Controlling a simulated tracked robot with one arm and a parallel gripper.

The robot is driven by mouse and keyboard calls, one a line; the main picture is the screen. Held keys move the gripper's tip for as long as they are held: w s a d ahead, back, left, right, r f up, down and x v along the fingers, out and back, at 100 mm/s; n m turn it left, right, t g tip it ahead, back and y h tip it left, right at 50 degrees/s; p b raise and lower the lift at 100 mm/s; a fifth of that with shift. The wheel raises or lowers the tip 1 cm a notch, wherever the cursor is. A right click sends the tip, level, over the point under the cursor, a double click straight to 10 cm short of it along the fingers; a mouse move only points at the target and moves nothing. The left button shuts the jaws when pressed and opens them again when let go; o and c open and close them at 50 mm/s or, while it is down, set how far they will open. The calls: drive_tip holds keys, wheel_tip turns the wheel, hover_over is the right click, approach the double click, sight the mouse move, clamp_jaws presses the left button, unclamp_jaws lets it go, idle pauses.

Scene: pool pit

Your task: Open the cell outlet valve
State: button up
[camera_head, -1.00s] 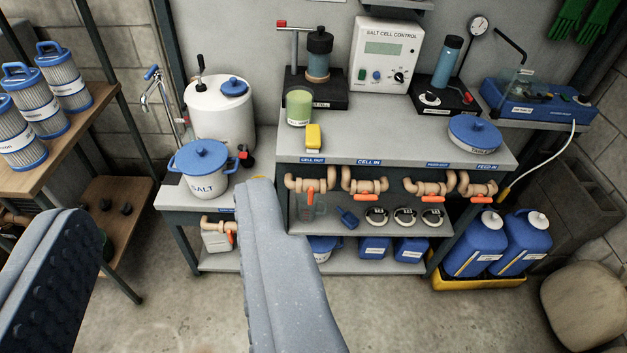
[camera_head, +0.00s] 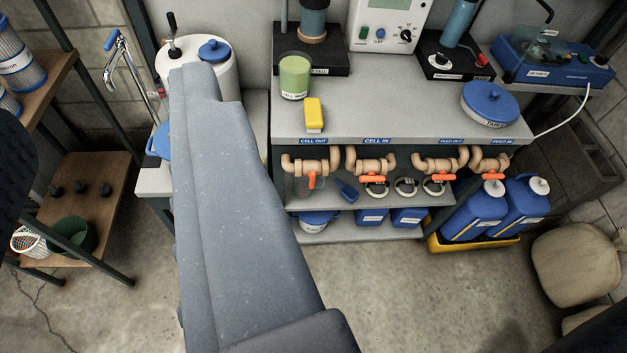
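The cell outlet valve (camera_head: 312,166) is a tan pipe loop under the bench edge, below the "CELL OUT" label (camera_head: 313,141). Its orange handle (camera_head: 312,181) points down. The cell inlet valve (camera_head: 371,165) sits just right of it, with its orange handle lying roughly sideways. My gripper (camera_head: 100,100) is open and empty. Its grey right finger crosses the middle left of the picture, left of the outlet valve and apart from it in the picture. Its dark left finger shows only partly at the left edge.
Two feed valves (camera_head: 440,164) follow to the right. A green cup (camera_head: 294,76) and a yellow block (camera_head: 314,114) stand on the bench above. Blue jugs (camera_head: 474,212) stand in a yellow tray at right. A wooden shelf (camera_head: 100,170) is at left. Floor in front is clear.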

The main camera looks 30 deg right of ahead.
drive_tip(key=w+d+f, duration=0.4)
drive_tip(key=w+f, duration=0.4)
drive_tip(key=f, duration=0.2)
drive_tip(key=w+d+f+b, duration=0.1)
drive_tip(key=w+d+f, duration=0.2)
drive_tip(key=w+f, duration=0.55)
drive_tip(key=w+d+f, duration=0.4)
drive_tip(key=w+f, duration=0.3)
drive_tip(key=f, duration=0.4)
drive_tip(key=m+t+h+b, duration=0.2)
drive_tip(key=m+h+b, duration=0.1)
drive_tip(key=h+b, duration=0.15)
approach(313, 179)
drive_tip(key=shift+h, duration=0.25)
drive_tip(key=x, duration=0.6)
drive_tip(key=shift+w+f, duration=0.2)
drive_tip(key=shift+w, duration=0.1)
drive_tip(key=shift+x, duration=0.9)
drive_tip(key=shift+r, duration=0.1)
